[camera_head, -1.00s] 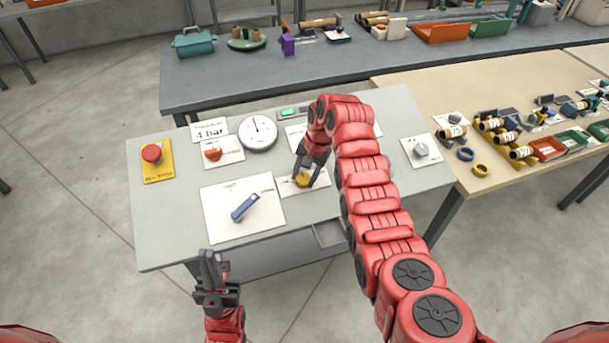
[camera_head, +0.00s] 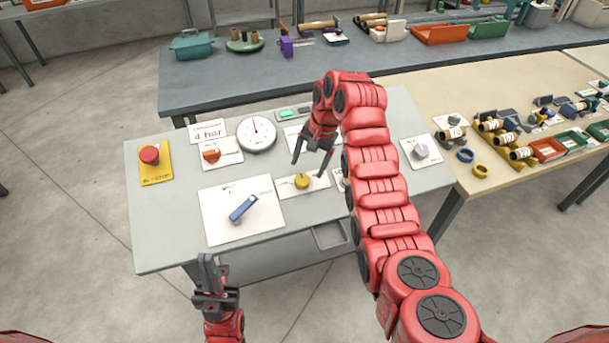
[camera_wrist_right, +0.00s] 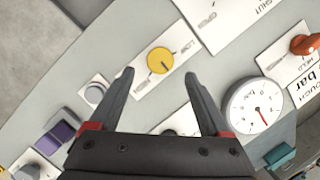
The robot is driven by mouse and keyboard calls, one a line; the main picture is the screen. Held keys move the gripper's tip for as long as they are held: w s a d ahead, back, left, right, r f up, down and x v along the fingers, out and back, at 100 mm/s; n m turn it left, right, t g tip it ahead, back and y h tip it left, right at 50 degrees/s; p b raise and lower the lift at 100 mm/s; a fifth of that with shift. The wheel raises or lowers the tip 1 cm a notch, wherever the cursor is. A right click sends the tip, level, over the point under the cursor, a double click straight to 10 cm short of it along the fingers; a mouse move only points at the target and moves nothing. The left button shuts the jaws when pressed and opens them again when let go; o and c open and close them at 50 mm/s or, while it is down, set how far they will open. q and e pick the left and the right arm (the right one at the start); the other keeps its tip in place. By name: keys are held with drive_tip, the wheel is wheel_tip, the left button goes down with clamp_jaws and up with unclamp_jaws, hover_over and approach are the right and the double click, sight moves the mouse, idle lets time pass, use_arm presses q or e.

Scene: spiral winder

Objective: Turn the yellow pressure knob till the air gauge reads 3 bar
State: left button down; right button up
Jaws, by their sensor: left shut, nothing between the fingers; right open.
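The yellow pressure knob (camera_head: 302,181) sits on a white plate on the grey panel table; it also shows in the right wrist view (camera_wrist_right: 160,61), with a dark pointer mark. The round white air gauge (camera_head: 256,134) stands behind it with a red needle pointing near the top; its numbers are too small to read. It also shows in the right wrist view (camera_wrist_right: 254,106). My right gripper (camera_head: 311,163) is open and empty above the knob, apart from it. In the right wrist view its fingers (camera_wrist_right: 158,85) frame the knob's plate. My left gripper (camera_head: 209,262) is shut and empty before the table's front edge.
A "4 bar" sign (camera_head: 208,131) stands left of the gauge. A red stop button (camera_head: 149,155), an orange knob (camera_head: 211,155), a blue lever (camera_head: 243,208) and a grey knob (camera_head: 421,151) are on the table (camera_head: 150,225). My right arm covers part of the table's right side.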

drive_tip(key=p+v, duration=1.1)
drive_tip(key=p, duration=0.1)
drive_tip(key=shift+r+p, duration=0.3)
drive_tip(key=shift+p, duration=0.1)
